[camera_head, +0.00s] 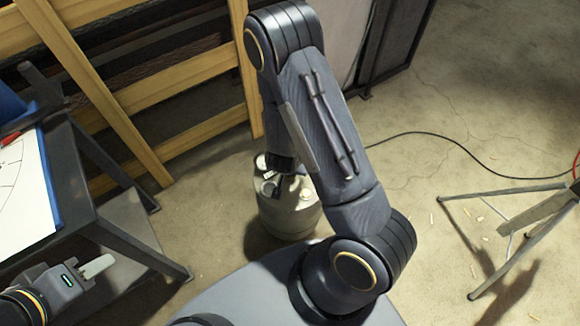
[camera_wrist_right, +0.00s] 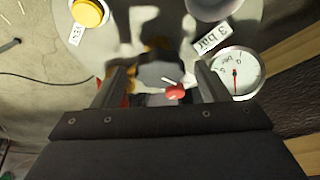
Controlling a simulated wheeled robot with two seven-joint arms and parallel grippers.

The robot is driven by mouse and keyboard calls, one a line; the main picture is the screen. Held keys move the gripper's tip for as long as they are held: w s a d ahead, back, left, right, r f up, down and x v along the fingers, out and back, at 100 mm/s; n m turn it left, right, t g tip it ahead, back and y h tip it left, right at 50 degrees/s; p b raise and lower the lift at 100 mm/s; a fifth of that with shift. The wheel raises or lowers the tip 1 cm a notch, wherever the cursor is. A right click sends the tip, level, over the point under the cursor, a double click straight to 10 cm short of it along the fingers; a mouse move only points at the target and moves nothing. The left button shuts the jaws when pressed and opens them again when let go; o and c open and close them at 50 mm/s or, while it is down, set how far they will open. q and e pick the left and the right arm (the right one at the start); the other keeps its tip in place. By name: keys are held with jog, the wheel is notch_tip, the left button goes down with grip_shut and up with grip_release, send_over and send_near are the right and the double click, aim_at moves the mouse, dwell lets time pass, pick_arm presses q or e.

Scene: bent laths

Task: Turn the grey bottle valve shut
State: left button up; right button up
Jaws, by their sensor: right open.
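The grey bottle (camera_head: 290,218) stands on the floor below my right arm; the arm hides part of its top. In the right wrist view, a dark grey round knob (camera_wrist_right: 158,74), apparently the valve, sits on the bottle's top (camera_wrist_right: 130,35). My right gripper (camera_wrist_right: 160,71) is open, with one finger on each side of the knob; I cannot tell whether they touch it. In the head view, the right gripper (camera_head: 278,186) is at the bottle top, mostly hidden. My left gripper (camera_head: 98,267) is at lower left, away from the bottle; its opening is unclear.
Near the knob are a red part (camera_wrist_right: 175,92), a dial gauge (camera_wrist_right: 247,72), a "3 bar" label (camera_wrist_right: 212,39) and a yellow cap (camera_wrist_right: 88,12). A dark table (camera_head: 85,205) stands left, wooden laths (camera_head: 185,75) behind, a metal stand (camera_head: 520,212) right. A cable (camera_head: 440,142) crosses the floor.

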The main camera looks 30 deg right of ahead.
jog(key=p+v, duration=0.3)
jog(key=v, duration=0.4)
jog(key=shift+r+p, duration=0.3)
jog(key=shift+r, duration=0.05)
jog(key=shift+s+a, duration=0.1)
